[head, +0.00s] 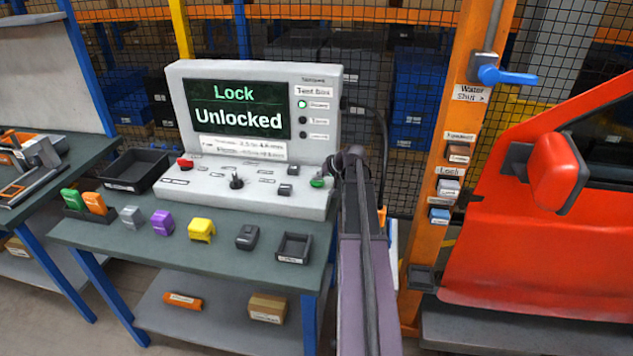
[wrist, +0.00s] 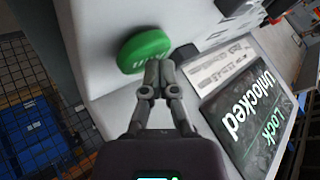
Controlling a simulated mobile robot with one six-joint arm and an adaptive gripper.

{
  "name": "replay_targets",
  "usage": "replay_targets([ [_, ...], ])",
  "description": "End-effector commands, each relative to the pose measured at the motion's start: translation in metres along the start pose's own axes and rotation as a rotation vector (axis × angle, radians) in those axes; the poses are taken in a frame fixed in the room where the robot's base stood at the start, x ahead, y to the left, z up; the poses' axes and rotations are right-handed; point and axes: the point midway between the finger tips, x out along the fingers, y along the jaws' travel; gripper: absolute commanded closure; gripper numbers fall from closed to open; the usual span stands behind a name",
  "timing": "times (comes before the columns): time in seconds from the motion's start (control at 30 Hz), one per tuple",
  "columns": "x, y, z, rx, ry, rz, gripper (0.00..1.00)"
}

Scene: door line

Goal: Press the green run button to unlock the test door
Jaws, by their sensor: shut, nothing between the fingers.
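The green run button (head: 317,182) sits at the right front of the grey test console (head: 250,100). It shows large in the wrist view (wrist: 145,49) as a round green cap with small pale marks. My gripper (wrist: 158,66) is shut and empty, its fingertips at the near edge of the button. I cannot tell whether they touch it. In the head view my gripper (head: 348,158) is just right of the button, partly hidden behind my arm. The console screen (head: 237,107) reads "Lock Unlocked". The red test door (head: 560,230) stands at the right.
A red button (head: 185,162) and a black knob (head: 236,180) are on the console. Coloured connectors, such as a yellow one (head: 201,229), lie on the bench (head: 180,265). An orange post (head: 450,150) with a blue handle (head: 505,75) stands between console and door.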

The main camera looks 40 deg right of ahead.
Motion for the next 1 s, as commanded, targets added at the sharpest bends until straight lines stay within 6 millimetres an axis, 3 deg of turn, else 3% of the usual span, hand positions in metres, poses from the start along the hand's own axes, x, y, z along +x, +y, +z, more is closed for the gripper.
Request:
replay_targets([
  [1.0, -0.012, -0.009, -0.009, 0.0, -0.001, 0.0, 1.0],
])
